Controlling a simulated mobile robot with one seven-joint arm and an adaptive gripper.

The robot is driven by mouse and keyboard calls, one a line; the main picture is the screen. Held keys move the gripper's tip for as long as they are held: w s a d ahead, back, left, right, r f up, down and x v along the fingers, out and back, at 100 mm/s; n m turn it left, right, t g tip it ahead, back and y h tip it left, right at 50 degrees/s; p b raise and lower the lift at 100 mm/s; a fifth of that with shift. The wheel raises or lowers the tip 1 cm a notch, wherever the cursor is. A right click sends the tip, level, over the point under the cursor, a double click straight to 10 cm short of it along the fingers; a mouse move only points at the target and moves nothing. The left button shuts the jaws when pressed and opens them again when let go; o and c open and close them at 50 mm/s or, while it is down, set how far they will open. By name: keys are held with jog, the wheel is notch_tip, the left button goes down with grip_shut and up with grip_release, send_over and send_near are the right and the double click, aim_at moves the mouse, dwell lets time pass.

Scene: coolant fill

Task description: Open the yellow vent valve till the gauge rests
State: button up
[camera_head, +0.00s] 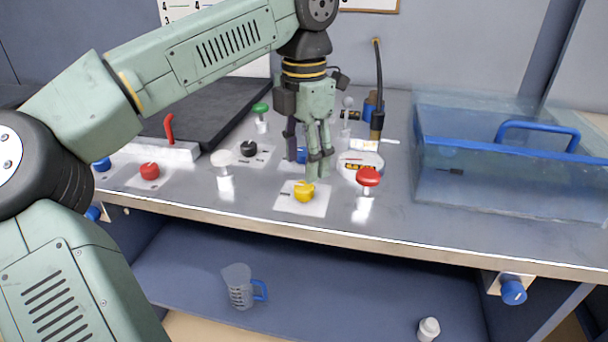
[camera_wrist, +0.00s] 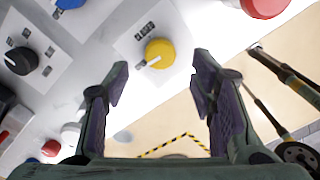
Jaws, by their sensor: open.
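The yellow vent valve (camera_head: 303,192) is a round knob on a white plate (camera_head: 290,206) near the front edge of the bench. In the wrist view the yellow knob (camera_wrist: 159,53) shows a pale pointer aimed to the lower left, with small labels beside it. My gripper (camera_head: 316,170) points down just above and behind the knob in the head view. In the wrist view its two fingers (camera_wrist: 157,85) are spread and empty, with the knob beyond the tips, apart from them. A round white device with a dark and yellow display (camera_head: 360,167) sits behind right; its reading is too small to tell.
Close by stand a red mushroom knob (camera_head: 368,177), a white knob (camera_head: 222,158), a black knob (camera_head: 248,148), a red knob (camera_head: 149,171) and a green knob (camera_head: 260,108). A clear tank with a blue handle (camera_head: 538,128) fills the right. A jug (camera_head: 239,285) stands on the lower shelf.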

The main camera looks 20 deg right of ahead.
aim_at(304, 185)
notch_tip(304, 185, up, 7)
dwell(0.3)
